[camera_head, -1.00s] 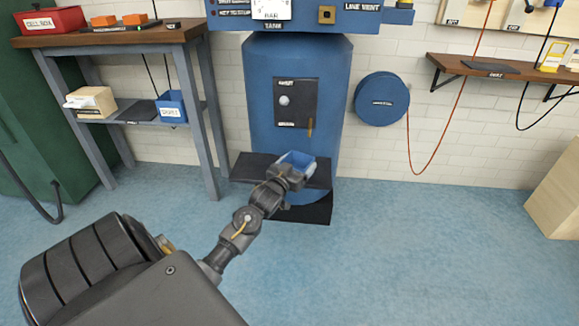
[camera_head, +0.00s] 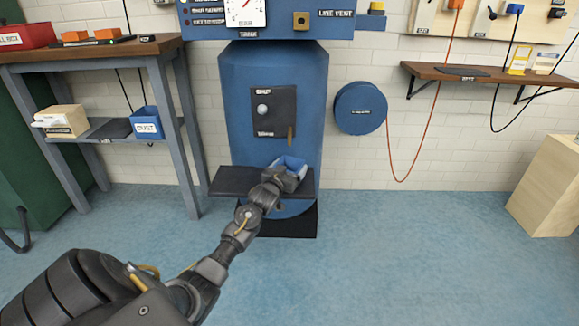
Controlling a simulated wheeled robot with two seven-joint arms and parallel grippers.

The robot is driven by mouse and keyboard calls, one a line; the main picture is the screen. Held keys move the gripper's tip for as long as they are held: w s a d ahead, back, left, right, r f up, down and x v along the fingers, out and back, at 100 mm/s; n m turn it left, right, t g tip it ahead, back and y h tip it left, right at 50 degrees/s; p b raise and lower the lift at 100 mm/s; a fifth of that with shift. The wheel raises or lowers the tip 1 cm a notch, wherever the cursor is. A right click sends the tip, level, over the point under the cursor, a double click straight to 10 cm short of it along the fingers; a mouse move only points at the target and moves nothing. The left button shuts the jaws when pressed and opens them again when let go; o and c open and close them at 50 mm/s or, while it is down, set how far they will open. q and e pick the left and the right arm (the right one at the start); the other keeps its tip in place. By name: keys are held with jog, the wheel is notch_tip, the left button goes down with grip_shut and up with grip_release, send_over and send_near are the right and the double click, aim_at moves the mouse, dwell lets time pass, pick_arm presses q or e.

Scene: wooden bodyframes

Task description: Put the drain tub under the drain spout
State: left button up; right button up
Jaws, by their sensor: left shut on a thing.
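My right gripper is not in view.
A workbench (camera_head: 110,48) with a second blue bin (camera_head: 146,123) on its lower shelf stands left. A wooden box (camera_head: 548,186) stands at the right. The front floor is clear.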

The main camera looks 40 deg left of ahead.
pick_arm(q)
jog(key=shift+f, duration=0.25)
jog(key=shift+r, duration=0.15)
jog(key=o, duration=1.8)
jog(key=shift+f, duration=0.2)
